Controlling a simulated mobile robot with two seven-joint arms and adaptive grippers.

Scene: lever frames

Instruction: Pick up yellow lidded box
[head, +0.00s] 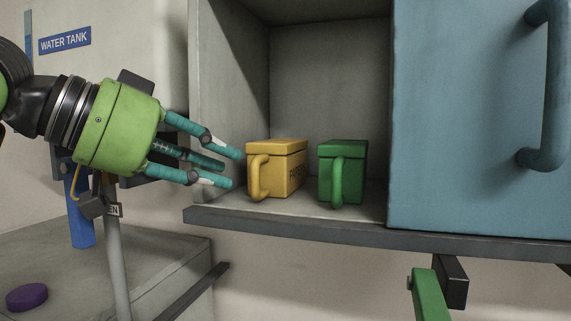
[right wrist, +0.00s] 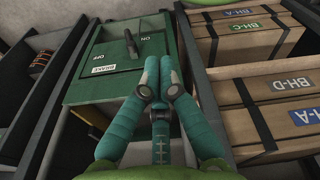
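The yellow lidded box (head: 284,168) stands upright on the floor of an open cabinet compartment in the head view. My left gripper (head: 236,168) is open and empty just left of the box. Its fingers point right toward the handle, and a small gap seems to remain. My right gripper (right wrist: 161,62) is far from the box, with its fingertips together and nothing seen between them.
A green lidded box (head: 342,170) stands close right of the yellow one. A blue door (head: 470,120) with a handle closes off the right. The shelf edge (head: 330,229) runs below. A green brake panel (right wrist: 115,65) and labelled crates (right wrist: 255,95) show in the right wrist view.

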